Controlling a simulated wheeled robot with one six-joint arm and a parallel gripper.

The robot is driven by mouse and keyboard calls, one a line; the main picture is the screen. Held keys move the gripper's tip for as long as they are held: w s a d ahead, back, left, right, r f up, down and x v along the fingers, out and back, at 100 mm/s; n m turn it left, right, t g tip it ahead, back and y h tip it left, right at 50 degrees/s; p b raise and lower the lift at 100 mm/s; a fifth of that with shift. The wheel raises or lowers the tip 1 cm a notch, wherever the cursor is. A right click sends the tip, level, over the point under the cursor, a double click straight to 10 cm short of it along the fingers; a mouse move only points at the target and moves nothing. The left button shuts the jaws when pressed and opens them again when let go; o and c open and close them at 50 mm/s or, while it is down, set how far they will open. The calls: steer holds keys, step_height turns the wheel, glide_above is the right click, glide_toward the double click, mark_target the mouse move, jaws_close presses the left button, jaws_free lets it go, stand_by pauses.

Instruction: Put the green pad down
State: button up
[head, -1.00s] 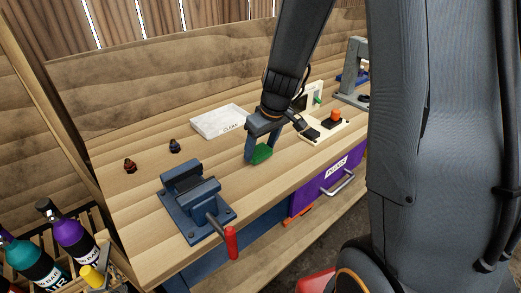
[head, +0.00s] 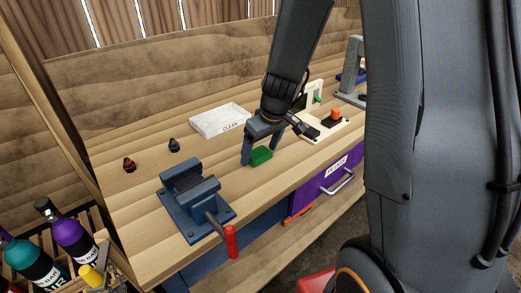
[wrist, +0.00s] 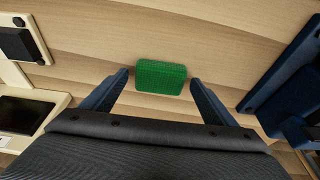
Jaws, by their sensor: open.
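The green pad (head: 261,156) lies on the wooden workbench (head: 130,205), between the vise and the cream fixture. In the wrist view the green pad (wrist: 161,77) shows whole on the wood, just beyond my fingertips, with clear space on both sides. My gripper (head: 260,160) is open and empty; in the wrist view its two blue fingers (wrist: 158,78) stand apart on either side of the pad's near edge. I cannot tell exactly how high the fingertips are above the bench.
A blue vise (head: 192,200) with a red-ended handle stands at the front left. A white CLEAN tray (head: 219,121) lies behind the gripper. A cream fixture with an orange knob (head: 335,114) stands to the right. Two small dark knobs (head: 129,165) sit at the left.

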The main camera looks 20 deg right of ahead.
steer(key=shift+r, duration=0.55)
steer(key=b+v, duration=0.1)
steer(key=v, duration=1)
steer(key=s+f+m+g, duration=0.1)
steer(key=s+f+m, duration=0.1)
steer(key=s+f, duration=0.2)
steer(key=s+a+f+m+g+h, duration=0.1)
steer(key=s+f, duration=0.3)
steer(key=s, duration=0.5)
steer(key=shift+s+a+m, duration=0.2)
steer(key=shift+a+m, duration=0.1)
steer(key=shift+m, duration=0.4)
